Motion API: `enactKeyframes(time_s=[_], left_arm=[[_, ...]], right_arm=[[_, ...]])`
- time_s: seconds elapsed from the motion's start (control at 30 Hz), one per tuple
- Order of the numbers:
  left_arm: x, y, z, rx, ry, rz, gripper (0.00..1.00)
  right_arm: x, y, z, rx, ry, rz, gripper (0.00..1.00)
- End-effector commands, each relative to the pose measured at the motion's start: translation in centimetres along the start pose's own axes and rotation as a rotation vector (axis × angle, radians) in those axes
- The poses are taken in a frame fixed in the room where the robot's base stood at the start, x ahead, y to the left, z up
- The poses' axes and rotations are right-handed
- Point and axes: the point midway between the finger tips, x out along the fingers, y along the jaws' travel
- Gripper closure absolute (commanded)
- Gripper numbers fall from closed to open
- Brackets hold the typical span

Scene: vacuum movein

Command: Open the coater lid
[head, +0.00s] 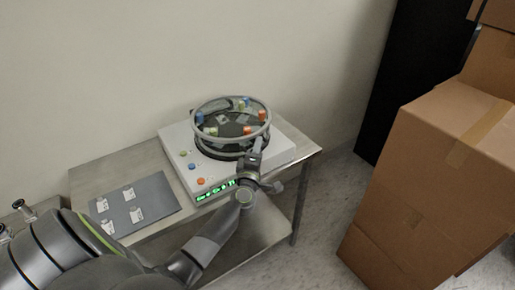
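The coater is a white box (177,138) on the metal table, with colored buttons and a green display on its front. On top is a dark round bowl (218,152). Over it is the round see-through lid with a grey rim (193,124) and several blue, orange and yellow knobs. I cannot tell whether the lid rests on the bowl or is a little raised. My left gripper (261,146) reaches the lid's front right edge and seems to touch it. Its fingertips are too small to tell whether they are shut on the lid. My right gripper is not in view.
The metal table (105,172) has a lower shelf (225,258). A dark grey mat (160,193) with several small pale squares lies left of the coater. Cardboard boxes (425,180) stand at the right, by a black panel (415,70). A plain wall is behind.

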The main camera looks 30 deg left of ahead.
Motion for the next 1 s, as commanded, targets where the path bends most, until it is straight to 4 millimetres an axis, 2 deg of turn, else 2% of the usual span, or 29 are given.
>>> enactKeyframes(time_s=[0.33, 0.6, 1.0], left_arm=[[0.4, -0.03, -0.01, -0.001, 0.0, -0.001, 0.68], [0.37, -0.04, -0.01, -0.001, 0.0, -0.001, 1.0], [0.43, 0.33, -0.06, -0.001, 0.0, -0.001, 1.0]], right_arm=[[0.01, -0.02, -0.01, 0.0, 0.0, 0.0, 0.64], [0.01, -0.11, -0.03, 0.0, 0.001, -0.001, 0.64], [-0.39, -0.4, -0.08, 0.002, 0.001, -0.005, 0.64]])
